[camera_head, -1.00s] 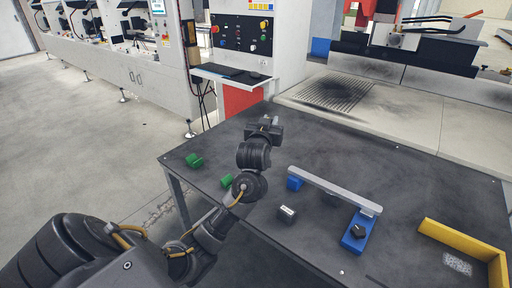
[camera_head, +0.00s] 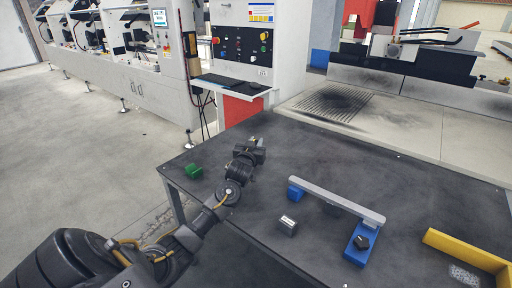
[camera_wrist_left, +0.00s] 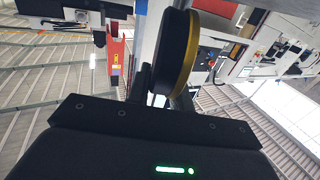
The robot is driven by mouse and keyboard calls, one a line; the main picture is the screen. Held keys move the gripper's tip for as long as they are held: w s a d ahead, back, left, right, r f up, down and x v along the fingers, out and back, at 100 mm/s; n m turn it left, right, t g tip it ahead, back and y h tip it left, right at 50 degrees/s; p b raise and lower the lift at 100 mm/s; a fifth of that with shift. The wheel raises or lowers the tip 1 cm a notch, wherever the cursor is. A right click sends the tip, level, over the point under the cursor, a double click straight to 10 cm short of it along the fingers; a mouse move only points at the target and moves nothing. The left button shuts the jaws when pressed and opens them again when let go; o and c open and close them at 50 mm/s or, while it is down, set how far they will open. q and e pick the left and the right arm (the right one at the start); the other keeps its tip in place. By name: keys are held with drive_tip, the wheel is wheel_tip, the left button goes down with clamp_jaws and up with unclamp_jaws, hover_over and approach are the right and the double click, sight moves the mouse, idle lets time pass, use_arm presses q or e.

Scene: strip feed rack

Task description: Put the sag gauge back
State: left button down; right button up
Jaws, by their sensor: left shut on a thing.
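My left gripper (camera_head: 255,149) is above the left part of the dark table in the head view. In the left wrist view it is shut on a round black disc with a yellow rim, which I take to be the sag gauge (camera_wrist_left: 172,55). The gauge is hard to make out in the head view. A green block (camera_head: 194,170), perhaps part of a rest, stands near the table's left edge, left of the gripper. My right gripper is not in view.
A grey bar (camera_head: 335,198) spans blue supports on the table (camera_head: 420,180). A small dark block with a light top (camera_head: 287,225) lies in front of it. A yellow angle rail (camera_head: 465,249) is at the right. A machine with a control panel stands behind.

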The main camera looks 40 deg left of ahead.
use_arm(q)
drive_tip(key=shift+f, duration=0.55)
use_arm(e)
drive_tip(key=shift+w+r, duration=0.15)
use_arm(q)
drive_tip(key=shift+f, duration=0.15)
drive_tip(key=shift+f, duration=0.45)
drive_tip(key=c, duration=1.3)
unclamp_jaws()
drive_tip(key=shift+f, duration=0.1)
drive_tip(key=shift+o, duration=0.2)
drive_tip(key=shift+d, duration=0.1)
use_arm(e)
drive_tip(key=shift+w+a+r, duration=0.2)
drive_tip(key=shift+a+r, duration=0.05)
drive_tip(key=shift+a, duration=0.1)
